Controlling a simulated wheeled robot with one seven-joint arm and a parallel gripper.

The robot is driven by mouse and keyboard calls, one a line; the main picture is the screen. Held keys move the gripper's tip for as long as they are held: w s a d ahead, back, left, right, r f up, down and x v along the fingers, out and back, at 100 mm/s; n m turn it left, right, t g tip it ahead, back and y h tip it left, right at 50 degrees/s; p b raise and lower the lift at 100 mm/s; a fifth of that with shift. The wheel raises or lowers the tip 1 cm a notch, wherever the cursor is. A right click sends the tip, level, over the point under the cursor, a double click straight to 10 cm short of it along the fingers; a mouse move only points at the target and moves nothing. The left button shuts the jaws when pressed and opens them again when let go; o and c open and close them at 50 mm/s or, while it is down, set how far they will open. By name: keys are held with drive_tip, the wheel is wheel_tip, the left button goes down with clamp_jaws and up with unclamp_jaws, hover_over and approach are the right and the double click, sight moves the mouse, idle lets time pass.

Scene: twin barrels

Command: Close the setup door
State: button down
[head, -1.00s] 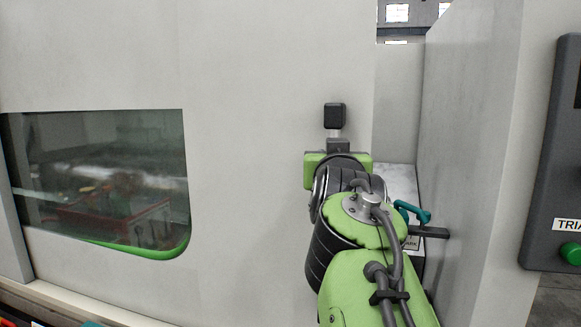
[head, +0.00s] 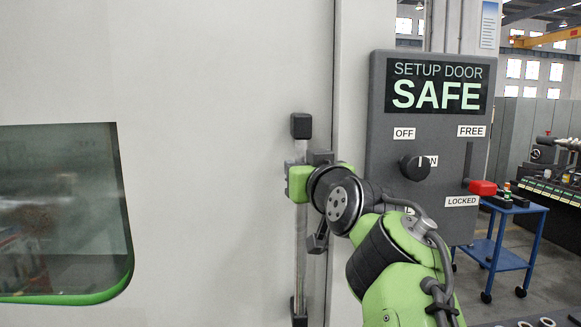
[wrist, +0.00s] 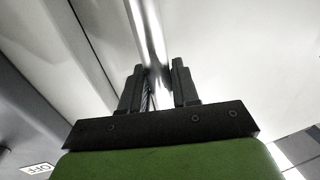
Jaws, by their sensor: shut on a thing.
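The setup door (head: 220,150) is a large pale grey panel with a dark window (head: 60,210) at left. Its right edge lies against the frame post (head: 350,80), with no visible gap. A vertical bar handle (head: 299,245) with black end mounts stands near that edge. My gripper (head: 301,170) is shut on the handle's upper part. In the wrist view the bar (wrist: 150,35) runs between the two dark fingers (wrist: 158,85). The head view hides the fingertips behind the green hand.
A dark control panel (head: 385,100) right of the post reads SETUP DOOR SAFE. It carries a black knob (head: 415,167) and a red lever (head: 483,187) near the LOCKED label. A blue cart (head: 500,255) stands farther right.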

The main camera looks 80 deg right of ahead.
drive_tip(key=shift+s, duration=0.15)
drive_tip(key=c, duration=1.3)
unclamp_jaws()
drive_tip(key=o, duration=0.3)
drive_tip(key=shift+s+d, duration=0.1)
drive_tip(key=shift+d, duration=0.15)
drive_tip(key=b+v, duration=0.1)
drive_tip(key=v, duration=1.4)
drive_tip(key=shift+a+f+b, duration=0.1)
drive_tip(key=shift+a+b, duration=0.25)
drive_tip(key=shift+a, duration=0.1)
